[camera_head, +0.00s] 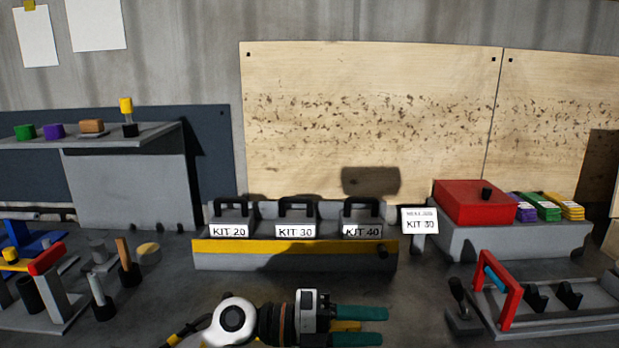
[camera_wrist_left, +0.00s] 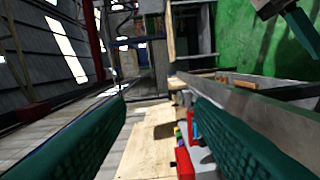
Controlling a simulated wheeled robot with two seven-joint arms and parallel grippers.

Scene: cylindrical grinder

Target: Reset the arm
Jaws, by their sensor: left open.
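My left gripper (camera_head: 378,327) is low in the middle of the head view, in front of the kit rack, with its teal fingers pointing right. A yellow piece shows behind the fingers; I cannot tell what it is. In the left wrist view the two teal fingers (camera_wrist_left: 158,103) stand wide apart with nothing held between them. A grey part with a teal finger (camera_wrist_left: 300,25) at the top right of that view looks like my right gripper; its opening cannot be made out. The right gripper is outside the head view.
The kit rack (camera_head: 220,262) holds KIT 20, KIT 30 and KIT 40 boxes. A red box (camera_head: 465,203) and coloured blocks sit on a grey stand at right. A red-handled fixture (camera_head: 508,290) lies front right. Tools (camera_head: 103,300) stand at left, below a shelf (camera_head: 150,137).

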